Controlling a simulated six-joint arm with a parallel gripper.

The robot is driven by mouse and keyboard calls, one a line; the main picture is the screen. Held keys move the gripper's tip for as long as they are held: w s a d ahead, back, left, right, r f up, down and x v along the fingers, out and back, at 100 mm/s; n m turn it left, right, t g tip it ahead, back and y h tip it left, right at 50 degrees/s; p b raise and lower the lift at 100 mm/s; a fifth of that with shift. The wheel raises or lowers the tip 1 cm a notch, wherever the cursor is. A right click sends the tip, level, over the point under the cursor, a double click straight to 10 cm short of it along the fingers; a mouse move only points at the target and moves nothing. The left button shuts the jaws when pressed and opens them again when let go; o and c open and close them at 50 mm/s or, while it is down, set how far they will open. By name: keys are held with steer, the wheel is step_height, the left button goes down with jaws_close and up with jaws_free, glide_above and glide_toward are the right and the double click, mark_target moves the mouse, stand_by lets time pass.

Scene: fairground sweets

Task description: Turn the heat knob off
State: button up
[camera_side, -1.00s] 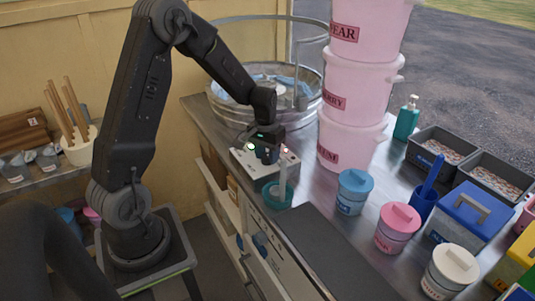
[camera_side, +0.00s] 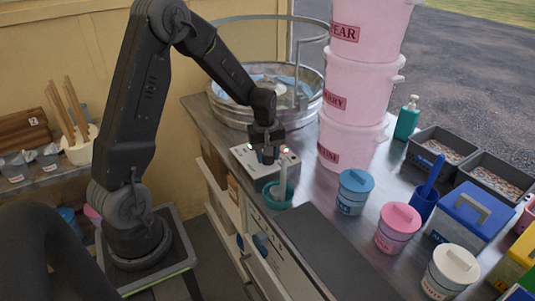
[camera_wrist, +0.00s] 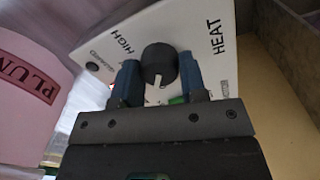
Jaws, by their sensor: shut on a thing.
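The heat knob (camera_wrist: 160,60) is a round black knob with a white pointer mark, on a white control panel (camera_wrist: 195,20) printed HEAT and HIGH. In the wrist view the mark points toward the bottom of the picture, between my fingers. My gripper (camera_wrist: 160,77) is shut on the knob, with one blue finger on each side. In the side view my gripper (camera_side: 267,154) is down at the white control box (camera_side: 241,154) and hides the knob. Some panel print is hidden behind the fingers.
A round metal tub (camera_side: 232,108) stands behind the box. Stacked pink buckets (camera_side: 345,144) stand close on the right. A teal cup (camera_side: 277,202) with a pale upright stick is just in front. Lidded tubs (camera_side: 354,192) stand further right.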

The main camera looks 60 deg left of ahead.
steer(key=shift+n, duration=0.6)
steer(key=o, duration=0.9)
steer(key=shift+o, duration=0.2)
steer(key=shift+r, duration=0.1)
step_height(320, 180, up, 14)
steer(key=shift+s+f, duration=0.2)
steer(key=shift+s, duration=0.15)
steer(key=shift+a, duration=0.1)
